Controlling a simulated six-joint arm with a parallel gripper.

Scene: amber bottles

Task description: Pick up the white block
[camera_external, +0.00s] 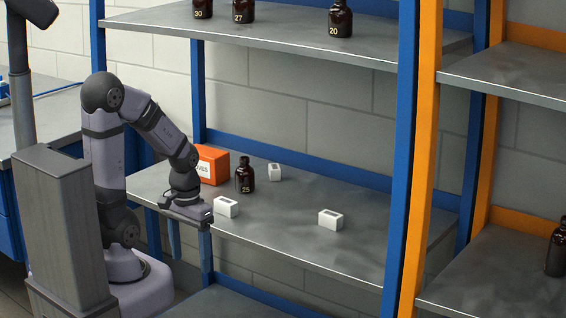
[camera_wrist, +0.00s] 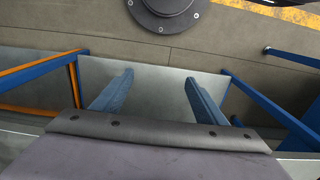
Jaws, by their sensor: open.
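Three white blocks, each with a grey recess in its top, rest on the middle shelf in the external view. One block (camera_external: 226,207) is near the front left, just right of my wrist. Another block (camera_external: 330,220) is further right near the front edge, and a smaller-looking block (camera_external: 274,172) is at the back. My gripper (camera_external: 190,252) points down at the shelf's front left edge, its blue fingers apart and below shelf level. In the wrist view my gripper (camera_wrist: 159,76) is open and empty, with no white block visible.
An amber bottle marked 25 (camera_external: 245,175) stands between the back block and an orange box (camera_external: 212,165). More bottles stand on the upper shelf (camera_external: 270,32). A blue upright (camera_external: 402,150) bounds the right side. The middle shelf's (camera_external: 300,195) centre is clear.

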